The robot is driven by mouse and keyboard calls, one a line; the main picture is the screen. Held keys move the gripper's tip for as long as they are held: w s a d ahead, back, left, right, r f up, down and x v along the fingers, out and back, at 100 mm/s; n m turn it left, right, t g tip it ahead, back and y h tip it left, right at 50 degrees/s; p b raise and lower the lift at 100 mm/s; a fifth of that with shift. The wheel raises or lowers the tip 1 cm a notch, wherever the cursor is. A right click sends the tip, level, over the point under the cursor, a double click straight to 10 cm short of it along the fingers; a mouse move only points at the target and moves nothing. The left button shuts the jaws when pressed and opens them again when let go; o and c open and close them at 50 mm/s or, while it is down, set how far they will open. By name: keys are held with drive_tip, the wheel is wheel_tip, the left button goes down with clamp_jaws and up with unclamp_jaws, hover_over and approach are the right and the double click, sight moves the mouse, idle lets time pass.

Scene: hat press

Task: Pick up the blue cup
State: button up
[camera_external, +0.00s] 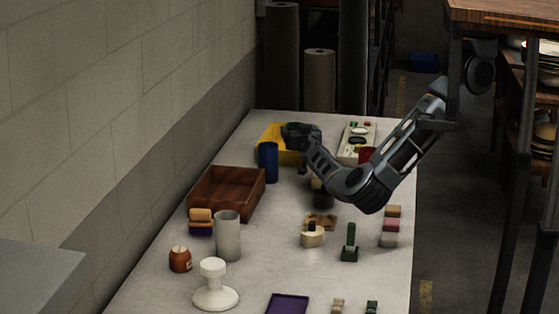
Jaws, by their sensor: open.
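The blue cup (268,162) stands upright on the grey table, in front of a yellow tray (273,134) and just behind the right end of a brown wooden tray. My gripper (290,133) is above and slightly to the right of the blue cup, in front of the yellow tray. It is open, and I see nothing held in it. The fingers are dark and small here, so their exact distance from the cup's rim is hard to tell.
The brown wooden tray (193,185) lies left along the wall. A red cup (366,155) is behind my arm. Small blocks (390,226) line the right edge.

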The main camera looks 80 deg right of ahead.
drive_tip(key=shift+r, duration=0.1)
wheel_tip(320, 180, up, 12)
drive_tip(key=w+a+m+t+y+p, duration=0.15)
drive_tip(key=a+m+t+y, duration=0.3)
drive_tip(key=a+m, duration=0.65)
drive_tip(key=w+a+m+t+y+p, duration=0.1)
drive_tip(key=a+m+t+y+p, duration=0.3)
drive_tip(key=m, duration=1.3)
drive_tip(key=b, duration=0.2)
approach(261, 146)
drive_tip(key=shift+w+d+f+t, duration=0.35)
drive_tip(key=shift+w+d, duration=0.25)
drive_tip(key=shift+w, duration=0.15)
drive_tip(key=shift+p+x, duration=0.4)
drive_tip(key=shift+x, duration=3.35)
drive_tip(key=shift+c, duration=0.2)
drive_tip(key=c, duration=1.4)
